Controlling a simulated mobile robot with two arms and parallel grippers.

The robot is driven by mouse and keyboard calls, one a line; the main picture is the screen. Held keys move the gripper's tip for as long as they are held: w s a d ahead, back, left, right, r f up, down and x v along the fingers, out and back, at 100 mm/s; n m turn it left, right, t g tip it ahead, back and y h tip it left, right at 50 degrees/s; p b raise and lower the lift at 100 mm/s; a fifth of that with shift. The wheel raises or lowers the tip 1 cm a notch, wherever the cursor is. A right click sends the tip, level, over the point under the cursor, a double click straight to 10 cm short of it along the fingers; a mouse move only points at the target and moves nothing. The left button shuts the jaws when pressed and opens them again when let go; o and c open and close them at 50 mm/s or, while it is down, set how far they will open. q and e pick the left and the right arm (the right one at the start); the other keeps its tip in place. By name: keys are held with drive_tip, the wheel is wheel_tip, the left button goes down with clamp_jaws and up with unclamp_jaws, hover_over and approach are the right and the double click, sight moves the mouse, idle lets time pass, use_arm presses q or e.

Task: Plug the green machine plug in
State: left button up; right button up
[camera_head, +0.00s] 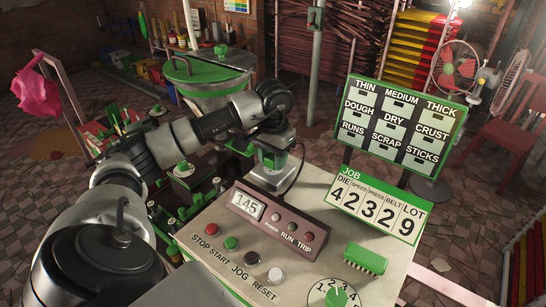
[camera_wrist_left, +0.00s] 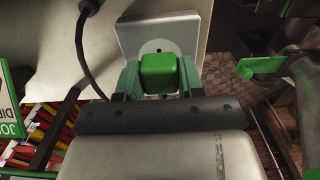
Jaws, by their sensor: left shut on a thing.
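My left gripper (camera_head: 272,160) is over the far edge of the control panel, pointing down, and is shut on the green plug (camera_wrist_left: 159,73). In the left wrist view the block-shaped plug sits between the two green fingers of the left gripper (camera_wrist_left: 160,78). A pale square socket plate (camera_wrist_left: 126,35) with a round grey face and a small dark hole lies just beyond the plug. In the head view the socket block (camera_head: 269,180) is right below the fingers. I cannot tell whether the plug touches the socket. My right gripper is not in view.
A black cable (camera_wrist_left: 82,48) loops beside the socket. The brown display box (camera_head: 270,222) stands close in front of it. Panel buttons, a green block (camera_head: 366,259) and a dial (camera_head: 340,298) are nearer. The job board (camera_head: 375,205) and word board (camera_head: 402,117) stand to the right.

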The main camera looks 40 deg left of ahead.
sight(273, 156)
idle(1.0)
use_arm(q)
drive_tip(key=shift+f+b, duration=0.55)
drive_tip(key=shift+b, duration=0.2)
drive_tip(key=o, duration=1)
drive_tip(key=shift+c, duration=0.2)
drive_tip(key=shift+r, duration=0.45)
wheel_tip(273, 156, up, 9)
drive_tip(key=shift+r+b, duration=0.1)
drive_tip(key=shift+b, duration=0.3)
drive_tip(key=shift+r, duration=0.35)
